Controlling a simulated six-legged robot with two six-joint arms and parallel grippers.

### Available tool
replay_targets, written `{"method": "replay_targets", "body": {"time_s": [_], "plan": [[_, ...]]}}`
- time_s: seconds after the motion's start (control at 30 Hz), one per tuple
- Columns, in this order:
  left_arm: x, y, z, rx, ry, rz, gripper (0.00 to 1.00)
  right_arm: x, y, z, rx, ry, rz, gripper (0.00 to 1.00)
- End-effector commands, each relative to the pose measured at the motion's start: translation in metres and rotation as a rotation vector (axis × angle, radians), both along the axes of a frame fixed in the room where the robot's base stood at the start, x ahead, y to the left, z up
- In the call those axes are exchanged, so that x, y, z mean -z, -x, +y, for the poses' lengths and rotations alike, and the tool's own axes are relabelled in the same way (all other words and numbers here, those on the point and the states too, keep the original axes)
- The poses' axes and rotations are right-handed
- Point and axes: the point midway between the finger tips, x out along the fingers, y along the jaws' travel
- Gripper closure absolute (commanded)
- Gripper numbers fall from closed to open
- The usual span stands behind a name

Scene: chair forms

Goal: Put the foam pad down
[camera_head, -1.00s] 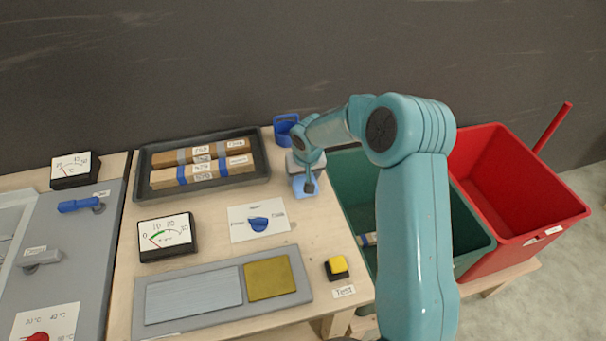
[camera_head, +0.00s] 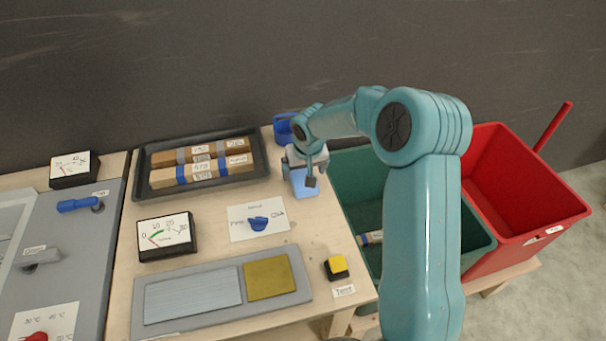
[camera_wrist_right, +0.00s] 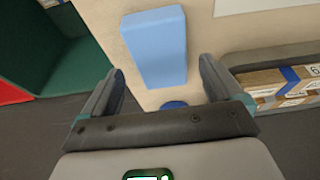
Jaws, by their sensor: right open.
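The foam pad (camera_head: 301,187) is a light blue block on the wooden table near its right edge. In the right wrist view the foam pad (camera_wrist_right: 155,45) lies ahead of my right gripper (camera_wrist_right: 160,85), whose two fingers stand wide apart with nothing between them. The pad appears apart from both fingers. In the head view my right gripper (camera_head: 306,172) is just above and behind the pad and partly covers it. My left gripper is not in view.
A blue holder (camera_head: 284,128) stands behind my gripper. A dark tray (camera_head: 143,186) with wrapped wooden blocks lies to the left. Green (camera_head: 477,240) and red (camera_head: 497,183) bins stand to the right. A blue knob (camera_head: 258,224) and yellow button (camera_head: 337,265) are nearer the front.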

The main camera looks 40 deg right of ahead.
Motion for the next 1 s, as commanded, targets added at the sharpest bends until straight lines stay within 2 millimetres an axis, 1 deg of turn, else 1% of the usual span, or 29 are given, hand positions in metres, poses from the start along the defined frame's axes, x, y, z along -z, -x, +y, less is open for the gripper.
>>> {"method": "replay_targets", "body": {"time_s": [0.03, 0.2, 0.3, 0.4, 0.57, 1.0], "plan": [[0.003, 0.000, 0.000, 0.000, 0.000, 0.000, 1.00, -0.013, 0.002, 0.002, 0.001, 0.002, -0.007, 0.06], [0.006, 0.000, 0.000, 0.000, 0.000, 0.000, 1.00, -0.051, 0.012, 0.007, 0.000, 0.003, -0.007, 0.06], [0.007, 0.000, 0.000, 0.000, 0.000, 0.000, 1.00, -0.067, 0.017, 0.010, 0.000, 0.001, -0.004, 0.06], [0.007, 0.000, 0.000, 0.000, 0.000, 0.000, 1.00, -0.079, 0.020, 0.012, 0.000, 0.000, -0.002, 0.06], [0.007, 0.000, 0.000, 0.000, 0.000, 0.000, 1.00, -0.086, 0.022, 0.013, 0.000, 0.000, -0.001, 0.06], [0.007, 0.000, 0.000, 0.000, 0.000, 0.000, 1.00, -0.085, 0.022, 0.013, 0.000, 0.000, -0.001, 0.06]]}}
